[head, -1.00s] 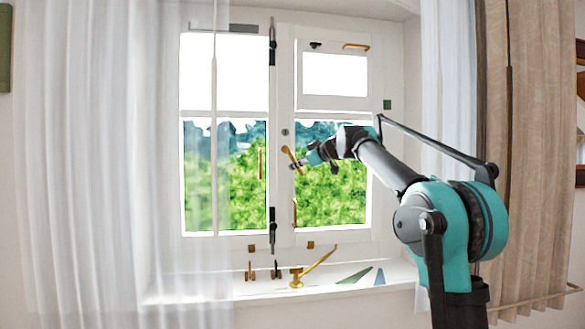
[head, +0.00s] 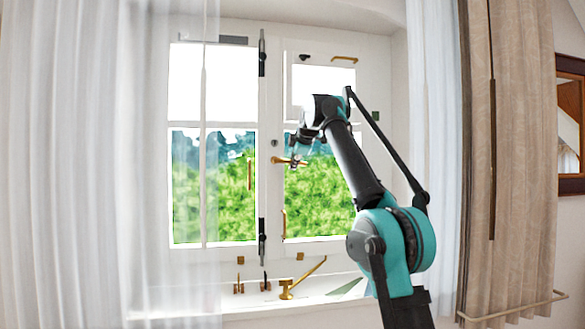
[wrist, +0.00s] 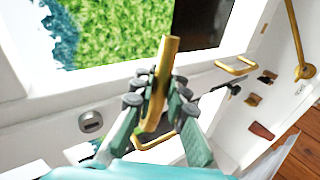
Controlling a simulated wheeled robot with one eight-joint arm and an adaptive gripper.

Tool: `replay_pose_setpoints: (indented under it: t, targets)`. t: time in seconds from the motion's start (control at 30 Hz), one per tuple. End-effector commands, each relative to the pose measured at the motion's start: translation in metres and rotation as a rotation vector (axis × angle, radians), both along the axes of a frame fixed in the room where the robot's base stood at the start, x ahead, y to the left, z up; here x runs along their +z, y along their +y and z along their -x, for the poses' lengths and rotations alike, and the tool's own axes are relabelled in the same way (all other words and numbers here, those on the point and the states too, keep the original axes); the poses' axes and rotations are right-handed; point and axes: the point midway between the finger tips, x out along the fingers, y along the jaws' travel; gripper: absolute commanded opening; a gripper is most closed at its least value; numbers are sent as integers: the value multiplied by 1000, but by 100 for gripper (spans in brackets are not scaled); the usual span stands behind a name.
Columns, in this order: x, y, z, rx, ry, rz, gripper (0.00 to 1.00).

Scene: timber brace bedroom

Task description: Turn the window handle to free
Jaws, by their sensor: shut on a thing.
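The brass window handle (head: 283,160) sits on the middle stile of the white window. Its lever lies about level and points right. My gripper (head: 298,160) is at the lever's right part, coming from above and the right. In the wrist view the lever (wrist: 169,58) stands between the fingers of my gripper (wrist: 158,98), which are shut on it. The lever's end sticks out past the fingertips. The handle's base is partly hidden by the fingers in the wrist view.
A brass pull (head: 250,174) is on the left sash and another (head: 284,224) is low on the right sash. Brass stay hardware (head: 287,289) stands on the sill. Sheer curtains (head: 90,160) hang left, a beige curtain (head: 510,160) right.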

Motion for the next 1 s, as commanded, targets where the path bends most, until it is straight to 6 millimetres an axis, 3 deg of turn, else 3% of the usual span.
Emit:
replay_pose_setpoints:
  t: [0.3, 0.87, 0.9, 1.0]
  targets:
    - [8, 0, 0, 1, -34, 118, 0]
    - [10, 0, 0, 1, -42, 142, 0]
    - [10, 0, 0, 1, -42, 142, 18]
    - [10, 0, 0, 1, -42, 141, 30]
